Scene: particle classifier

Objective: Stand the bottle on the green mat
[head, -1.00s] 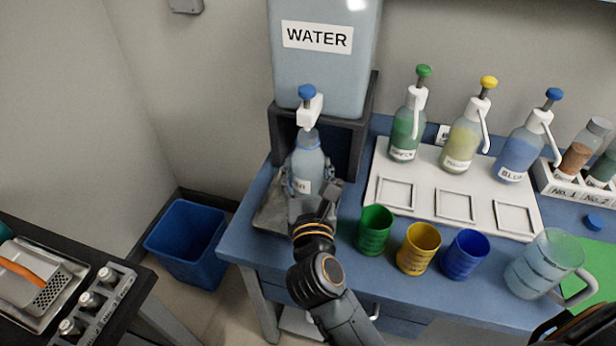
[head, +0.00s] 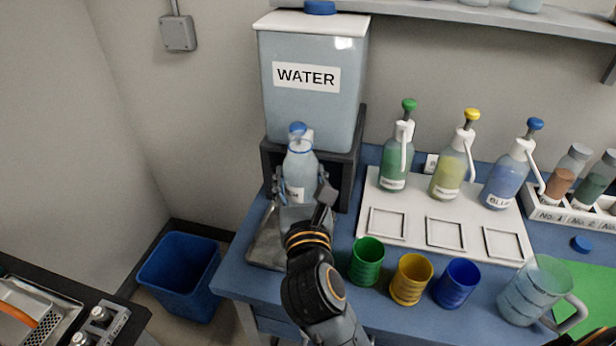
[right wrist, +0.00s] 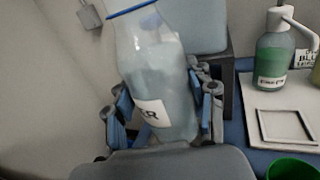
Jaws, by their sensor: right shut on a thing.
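A clear bottle (head: 301,168) with a white label and a blue ring at its mouth is held in front of the water tank's tap in the head view. My right gripper (head: 303,187) is shut on its body. In the right wrist view, the bottle (right wrist: 160,75) stands between the blue-padded fingers (right wrist: 163,108), its label partly hidden and its top cut off. The bottle is above the metal drip tray (head: 262,250). The green mat (head: 592,300) lies at the table's right edge, partly out of view. My left gripper is not in view.
The water tank (head: 310,105) stands behind the bottle. Green (head: 367,262), yellow (head: 411,279) and blue (head: 457,284) cups and a clear jug (head: 535,292) line the table front, left of the mat. Pump bottles stand behind on a white board (head: 405,207).

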